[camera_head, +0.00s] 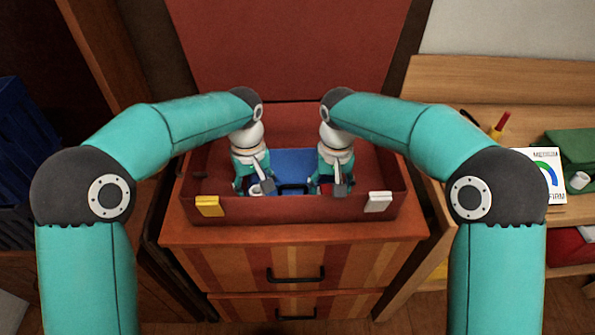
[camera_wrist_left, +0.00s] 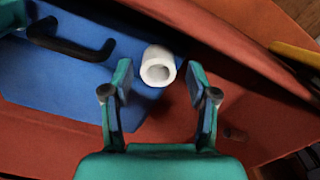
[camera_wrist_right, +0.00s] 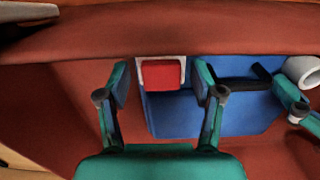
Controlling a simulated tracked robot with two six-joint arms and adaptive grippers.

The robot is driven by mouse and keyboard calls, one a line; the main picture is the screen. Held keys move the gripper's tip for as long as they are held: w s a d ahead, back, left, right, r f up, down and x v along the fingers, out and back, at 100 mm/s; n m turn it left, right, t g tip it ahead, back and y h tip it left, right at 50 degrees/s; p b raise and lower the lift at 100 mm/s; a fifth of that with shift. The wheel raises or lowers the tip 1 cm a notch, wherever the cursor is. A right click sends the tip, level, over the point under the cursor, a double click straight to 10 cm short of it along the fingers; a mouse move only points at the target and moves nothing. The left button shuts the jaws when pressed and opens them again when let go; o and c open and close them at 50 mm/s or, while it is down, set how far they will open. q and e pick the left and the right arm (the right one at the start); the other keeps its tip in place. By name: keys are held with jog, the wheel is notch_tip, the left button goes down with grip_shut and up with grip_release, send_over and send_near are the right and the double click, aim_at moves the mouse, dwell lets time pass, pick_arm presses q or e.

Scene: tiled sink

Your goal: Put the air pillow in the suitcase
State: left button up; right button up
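The red suitcase (camera_head: 290,211) is open on top of a wooden cabinet, lid standing up behind. A flat blue thing, seemingly the air pillow (camera_head: 293,163), lies inside it, partly hidden by my grippers. It has a black handle (camera_wrist_left: 75,42), a white round valve (camera_wrist_left: 158,68) at one end and a red patch in a white frame (camera_wrist_right: 161,76) at the other. My left gripper (camera_head: 255,187) is open inside the suitcase, its fingers either side of the valve's near side. My right gripper (camera_head: 329,186) is open inside the suitcase near the red patch. Neither visibly grips anything.
The suitcase has a yellow latch (camera_head: 209,205) and a white latch (camera_head: 378,201) in front. A dark blue crate (camera_head: 22,155) stands at far left.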

jog(key=shift+a, duration=0.1)
jog(key=shift+r, duration=0.2)
pick_arm(q)
notch_tip(320, 180, up, 12)
pick_arm(e)
notch_tip(320, 180, up, 12)
jog(key=shift+f, duration=0.25)
dwell(0.5)
pick_arm(q)
jog(key=shift+f, duration=0.15)
